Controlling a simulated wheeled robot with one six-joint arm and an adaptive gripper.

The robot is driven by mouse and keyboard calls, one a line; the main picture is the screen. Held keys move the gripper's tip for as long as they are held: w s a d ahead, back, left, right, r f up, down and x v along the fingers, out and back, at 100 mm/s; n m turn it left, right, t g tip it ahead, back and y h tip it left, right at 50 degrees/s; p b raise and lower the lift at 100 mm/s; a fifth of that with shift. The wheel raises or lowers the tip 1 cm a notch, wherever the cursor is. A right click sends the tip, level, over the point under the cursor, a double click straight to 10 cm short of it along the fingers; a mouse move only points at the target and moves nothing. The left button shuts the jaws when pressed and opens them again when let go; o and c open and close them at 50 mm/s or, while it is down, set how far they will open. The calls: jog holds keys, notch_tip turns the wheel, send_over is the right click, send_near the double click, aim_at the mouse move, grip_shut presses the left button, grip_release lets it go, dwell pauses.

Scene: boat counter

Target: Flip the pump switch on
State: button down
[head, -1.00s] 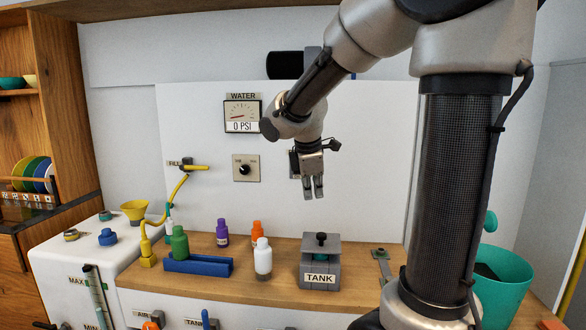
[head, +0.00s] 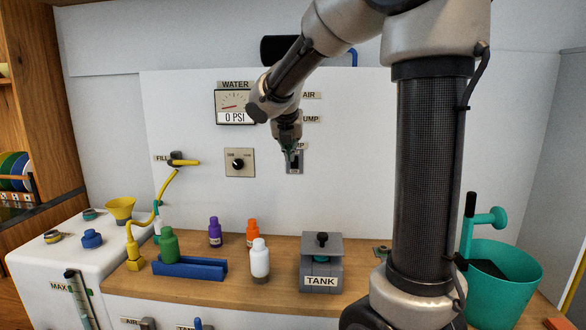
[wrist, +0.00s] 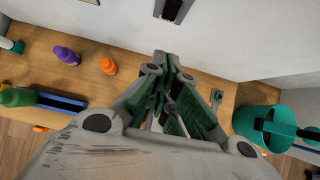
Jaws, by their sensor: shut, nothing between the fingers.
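The pump switch (head: 296,166) is a small dark switch in a grey plate on the white wall panel, below a partly hidden label ending in "MP". It also seems to be the dark-slotted grey plate (wrist: 173,10) at the top edge of the wrist view. My gripper (head: 291,154) is shut and empty, in front of the upper part of the switch in the head view and hiding some of it. In the wrist view the closed fingertips (wrist: 167,56) point toward the wall below the plate, with a gap in the picture. I cannot tell the switch's position or any contact.
The water gauge (head: 236,106) reads 0 PSI, with a knob plate (head: 239,163) below it. Bottles, a blue tray (head: 197,268) and the grey TANK box (head: 321,266) stand on the wooden counter (head: 285,284). A teal bucket (head: 520,290) is at the right.

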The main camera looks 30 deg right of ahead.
aim_at(294, 162)
jog(key=shift+f, duration=0.1)
jog(key=w+d+r+x, duration=0.1)
jog(key=x, duration=1.1)
jog(key=shift+w+d, duration=0.3)
jog(key=shift+w, duration=0.3)
jog(key=shift+r, duration=0.1)
jog(key=shift+w+d, duration=0.15)
jog(key=shift+w, duration=0.1)
